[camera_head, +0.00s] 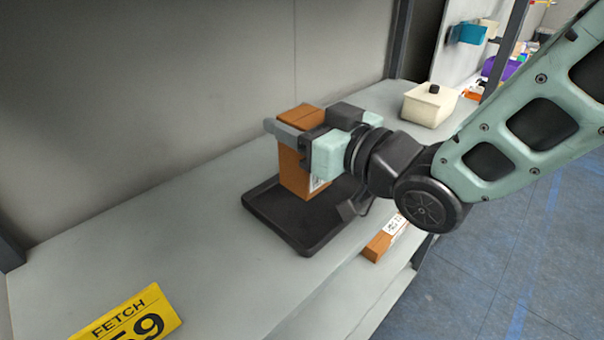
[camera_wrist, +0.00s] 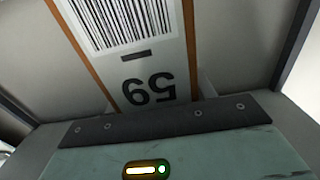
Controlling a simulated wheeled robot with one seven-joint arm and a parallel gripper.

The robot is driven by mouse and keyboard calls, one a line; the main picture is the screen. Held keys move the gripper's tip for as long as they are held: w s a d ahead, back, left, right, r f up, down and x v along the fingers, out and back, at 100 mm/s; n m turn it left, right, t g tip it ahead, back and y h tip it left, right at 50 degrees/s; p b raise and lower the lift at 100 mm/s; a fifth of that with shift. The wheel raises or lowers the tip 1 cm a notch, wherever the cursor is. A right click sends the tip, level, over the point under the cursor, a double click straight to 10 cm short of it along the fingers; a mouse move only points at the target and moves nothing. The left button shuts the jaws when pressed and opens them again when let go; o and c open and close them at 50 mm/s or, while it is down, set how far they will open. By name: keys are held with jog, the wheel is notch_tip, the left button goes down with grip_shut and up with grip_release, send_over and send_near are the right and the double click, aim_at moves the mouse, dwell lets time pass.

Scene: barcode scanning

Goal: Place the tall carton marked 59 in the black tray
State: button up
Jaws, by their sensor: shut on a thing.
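The tall carton (camera_head: 298,172) is orange-brown and stands upright over the black tray. Its label (camera_wrist: 148,88), with a barcode and the number 59 upside down, fills the top middle of the wrist view. My gripper (camera_head: 291,137) is shut on the carton's upper part, one finger on its near left side. The black tray (camera_head: 300,237) lies on the grey shelf. The carton's lower end is within the tray's outline; I cannot tell whether it touches the tray floor. The far part of the tray is hidden behind the carton and my gripper.
A yellow FETCH 59 sign (camera_head: 128,322) is at the front left of the shelf (camera_head: 160,240). A cream box (camera_head: 429,104) with a dark knob stands at the back right. Another orange carton (camera_head: 384,240) lies on a lower level below the tray.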

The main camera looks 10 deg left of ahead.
notch_tip(320, 180, down, 8)
jog(key=shift+r+p, duration=0.2)
jog(key=shift+p, duration=0.75)
jog(key=shift+f, duration=0.25)
jog(key=shift+f+b, duration=0.2)
jog(key=shift+b, duration=0.1)
jog(key=o, duration=1.2)
jog(key=shift+r, duration=0.15)
